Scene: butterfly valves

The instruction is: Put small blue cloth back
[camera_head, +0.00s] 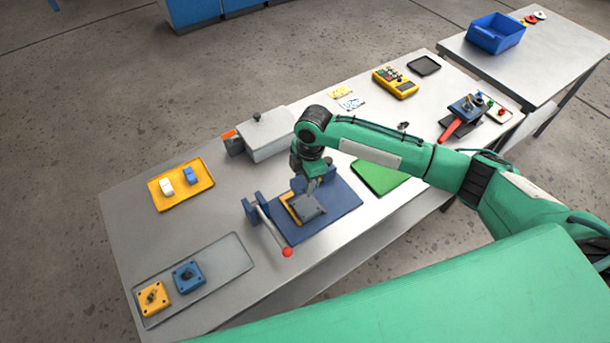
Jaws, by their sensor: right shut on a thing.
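A small blue folded piece (189,175), which looks like the small blue cloth, lies in the yellow tray (208,187) at the left of the table. It sits beside a similar white piece (167,187). My right gripper (310,188) points down over the blue fixture (345,208), well to the right of the tray. It is shut at the upper edge of a dark grey square plate (306,208). Its fingertips are small and partly hidden. A yellow part (289,209) shows under the plate. My left gripper is not in view.
A red-knobbed lever (287,252) stands at the fixture's left. A grey lidded box (268,136) is behind it. A clear tray (237,262) with yellow (153,298) and blue (188,276) valve blocks lies at front left. A green mat (380,178) lies under my right forearm.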

